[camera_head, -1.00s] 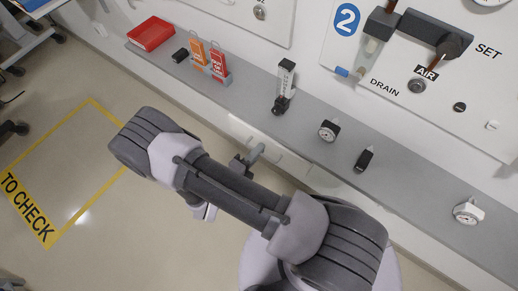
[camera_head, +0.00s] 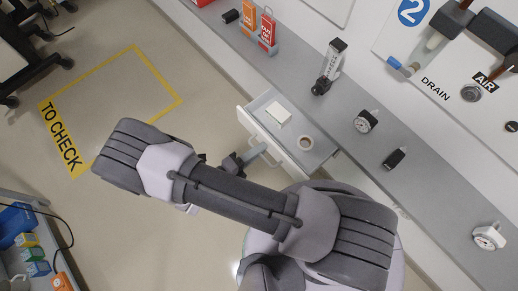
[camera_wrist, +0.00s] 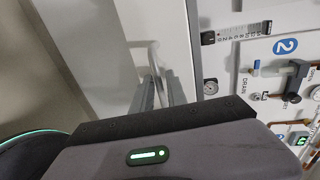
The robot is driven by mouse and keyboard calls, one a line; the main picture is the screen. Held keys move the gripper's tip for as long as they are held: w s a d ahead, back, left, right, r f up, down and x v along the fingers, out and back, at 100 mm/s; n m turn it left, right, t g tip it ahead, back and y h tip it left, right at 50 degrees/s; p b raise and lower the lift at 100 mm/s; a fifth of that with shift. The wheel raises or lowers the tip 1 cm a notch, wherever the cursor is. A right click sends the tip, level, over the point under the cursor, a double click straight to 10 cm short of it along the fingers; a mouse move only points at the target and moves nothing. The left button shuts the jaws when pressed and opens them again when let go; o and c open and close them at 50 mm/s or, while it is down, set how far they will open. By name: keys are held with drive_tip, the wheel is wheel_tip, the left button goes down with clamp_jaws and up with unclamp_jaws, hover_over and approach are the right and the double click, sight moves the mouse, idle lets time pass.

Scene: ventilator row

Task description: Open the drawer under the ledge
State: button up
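The drawer (camera_head: 320,156) under the ledge stands open, pulled out from below the ledge's front edge. A pale flat pad (camera_head: 278,112) and a ring-shaped roll (camera_head: 305,143) lie inside it. My gripper (camera_head: 257,151) is at the drawer's front, at its handle (camera_head: 268,158). In the wrist view the light handle (camera_wrist: 154,62) runs in between the two grey fingers of my gripper (camera_wrist: 158,94), which are around it. The grip itself is partly hidden. My arm hides part of the drawer's near side.
A cart with coloured bins (camera_head: 35,255) stands at the lower left. The yellow-marked floor (camera_head: 120,100) is clear.

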idle(0.4)
drive_tip(key=p+v, duration=0.3)
drive_tip(key=v, duration=1.4)
drive_tip(key=shift+a, duration=0.2)
drive_tip(key=shift+s, duration=0.15)
drive_tip(key=w+d+r+m+g+y, duration=0.2)
drive_tip(key=w+d+r+m+g, duration=0.1)
drive_tip(key=r+m, duration=0.4)
drive_tip(key=w+d+r+m+g+y, duration=0.2)
drive_tip(key=w+r+m+g, duration=0.15)
drive_tip(key=r+m, duration=0.35)
drive_tip(key=w+d+r+m+g+y, duration=0.2)
drive_tip(key=d+r+m+g, duration=0.15)
drive_tip(key=r+m, duration=0.3)
drive_tip(key=s+d+r+m+t+y, duration=0.2)
drive_tip(key=d+r+m, duration=0.4)
drive_tip(key=m, duration=0.7)
drive_tip(key=s+d+r+m+t+y, duration=0.2)
drive_tip(key=d+r+m+t+y, duration=0.2)
drive_tip(key=r+m, duration=0.5)
drive_tip(key=d+m+y, duration=0.2)
drive_tip(key=d+m, duration=0.1)
drive_tip(key=m, duration=0.2)
drive_tip(key=shift+r+t+y, duration=0.3)
drive_tip(key=shift+r, duration=0.1)
